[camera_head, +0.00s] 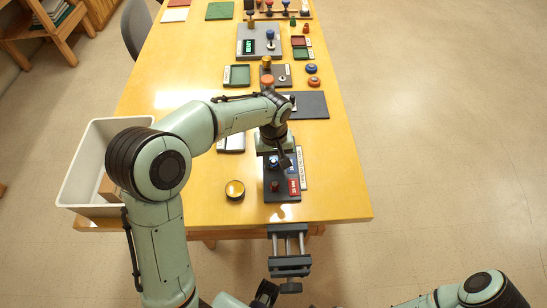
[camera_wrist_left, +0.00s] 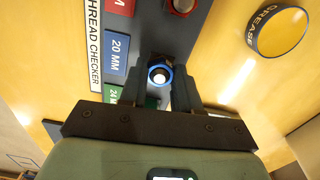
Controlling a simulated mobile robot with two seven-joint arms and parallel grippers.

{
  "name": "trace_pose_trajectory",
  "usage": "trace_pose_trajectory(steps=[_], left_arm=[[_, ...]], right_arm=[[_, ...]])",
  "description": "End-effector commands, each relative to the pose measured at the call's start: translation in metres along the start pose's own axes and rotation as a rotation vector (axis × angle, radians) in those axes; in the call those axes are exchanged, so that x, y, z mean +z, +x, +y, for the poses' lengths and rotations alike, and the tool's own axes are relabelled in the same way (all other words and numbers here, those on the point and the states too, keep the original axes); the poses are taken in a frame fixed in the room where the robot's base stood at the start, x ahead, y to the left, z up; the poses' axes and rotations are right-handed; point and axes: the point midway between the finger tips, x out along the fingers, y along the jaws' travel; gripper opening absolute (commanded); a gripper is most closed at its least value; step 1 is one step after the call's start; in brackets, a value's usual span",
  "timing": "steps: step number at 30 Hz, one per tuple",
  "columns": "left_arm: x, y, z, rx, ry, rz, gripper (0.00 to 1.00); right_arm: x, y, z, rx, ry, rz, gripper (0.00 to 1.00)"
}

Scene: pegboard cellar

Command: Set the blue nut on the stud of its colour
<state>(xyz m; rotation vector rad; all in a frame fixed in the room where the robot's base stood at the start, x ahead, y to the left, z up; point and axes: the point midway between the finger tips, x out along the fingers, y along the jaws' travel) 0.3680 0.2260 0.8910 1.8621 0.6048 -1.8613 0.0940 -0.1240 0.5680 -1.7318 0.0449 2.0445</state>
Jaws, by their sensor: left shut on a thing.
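My left gripper (camera_head: 279,161) reaches down over the dark thread checker board (camera_head: 283,193) near the table's front edge. In the left wrist view its two fingers (camera_wrist_left: 164,78) are shut on the blue nut (camera_wrist_left: 168,74), one on each side. The nut shows as a blue ring with a bright round centre, beside the blue 20 MM label (camera_wrist_left: 116,52). I cannot tell whether it is around the blue stud or just above it; the fingers hide the stud's foot. In the head view a bit of blue (camera_head: 274,163) shows at the fingers.
A red stud (camera_head: 275,186) stands on the board nearer the front edge. A yellow grease tin (camera_head: 235,189) lies left of the board. A white bin (camera_head: 83,168) is at the left. A vise (camera_head: 289,249) hangs off the table's front edge. The table right of the board is clear.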

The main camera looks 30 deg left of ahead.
Motion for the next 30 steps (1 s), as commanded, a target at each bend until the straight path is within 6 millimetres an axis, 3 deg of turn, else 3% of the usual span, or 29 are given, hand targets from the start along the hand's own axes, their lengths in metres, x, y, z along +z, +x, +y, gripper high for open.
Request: trace_pose_trajectory(steps=[7,8,10,11,17,19,30], left_arm=[[0.0000,-0.0002,0.0001,0.000,0.000,0.000,0.12],[0.0000,-0.0002,0.0001,0.000,0.000,0.000,0.35],[0.0001,-0.0002,0.0001,0.000,0.000,0.000,0.58],[0.0000,-0.0002,0.0001,0.000,0.000,0.000,0.61],[0.0000,-0.0002,0.0000,0.000,0.000,0.000,0.61],[0.0001,-0.0001,0.0000,0.000,0.000,0.000,0.83],[0.0000,-0.0022,0.0000,0.000,0.000,0.000,0.83]], right_arm=[[0.0000,-0.0001,-0.0001,0.000,0.000,0.000,0.43],[0.0000,-0.0001,-0.0001,0.000,0.000,0.000,0.43],[0.0000,-0.0001,-0.0001,0.000,0.000,0.000,0.43],[0.0000,-0.0001,-0.0001,0.000,0.000,0.000,0.43],[0.0000,-0.0001,0.0000,0.000,0.000,0.000,0.43],[0.0000,-0.0001,-0.0001,0.000,0.000,0.000,0.43],[-0.0002,-0.0017,-0.0007,0.000,0.000,0.001,0.43]])
